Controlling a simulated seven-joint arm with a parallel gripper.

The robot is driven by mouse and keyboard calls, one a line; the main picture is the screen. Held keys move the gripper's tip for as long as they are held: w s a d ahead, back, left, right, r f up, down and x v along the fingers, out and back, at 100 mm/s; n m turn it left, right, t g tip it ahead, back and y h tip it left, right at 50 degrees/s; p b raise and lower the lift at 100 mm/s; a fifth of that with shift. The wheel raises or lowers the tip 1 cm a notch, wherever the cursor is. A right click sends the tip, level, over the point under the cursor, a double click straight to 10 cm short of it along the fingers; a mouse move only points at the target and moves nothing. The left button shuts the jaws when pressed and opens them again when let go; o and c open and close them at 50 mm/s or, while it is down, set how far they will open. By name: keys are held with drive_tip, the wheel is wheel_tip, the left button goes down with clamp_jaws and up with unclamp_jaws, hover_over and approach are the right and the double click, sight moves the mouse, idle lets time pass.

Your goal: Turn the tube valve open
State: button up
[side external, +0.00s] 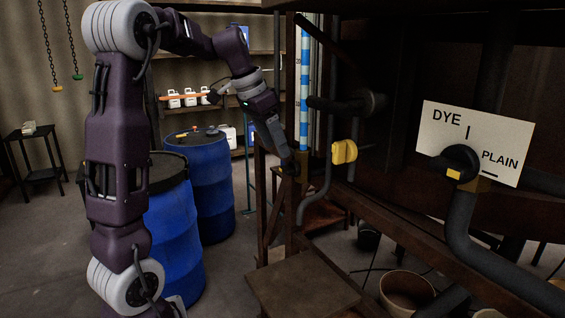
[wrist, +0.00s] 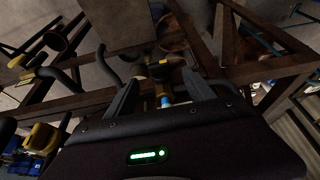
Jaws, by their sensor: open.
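The blue-and-white striped tube (side external: 305,80) stands upright against the frame in the side view. A small brass-coloured fitting (side external: 303,168), seemingly the tube valve, sits at its lower end, partly hidden. My gripper (side external: 289,168) is beside this fitting, at its left in the side view. In the wrist view, my gripper (wrist: 162,76) is open, with one finger on each side of the brass fitting (wrist: 164,88). A bit of blue tube shows below it. I cannot tell whether the fingers touch the fitting or which way its handle points.
A yellow handle (side external: 344,151) on a dark pipe is close to the right. A sign reading DYE and PLAIN (side external: 468,143) hangs behind another valve (side external: 461,163). Blue drums (side external: 212,185) stand behind my arm. Timber beams (wrist: 75,105) surround the fitting. A bucket (side external: 407,291) is below.

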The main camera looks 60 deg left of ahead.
sight(285, 168)
drive_tip(key=x, duration=0.6)
drive_tip(key=shift+d, duration=0.15)
clamp_jaws()
